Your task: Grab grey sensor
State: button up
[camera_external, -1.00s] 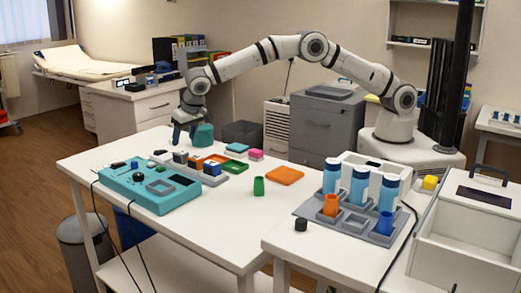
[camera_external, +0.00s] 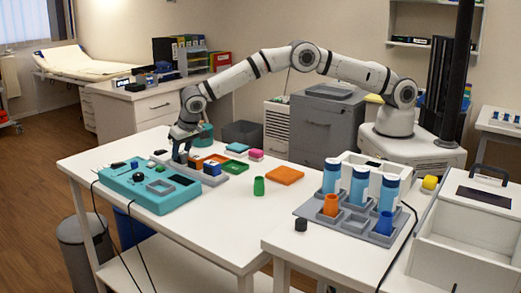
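A grey tray (camera_external: 215,179) on the white table holds a short row of small block-like sensors.
A teal device (camera_external: 150,188) lies just in front of the row. Orange, green and pink containers stand behind and right of it. A rack (camera_external: 345,222) with blue-white bottles stands on the near-right table.

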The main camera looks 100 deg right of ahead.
jog(key=c, duration=0.7)
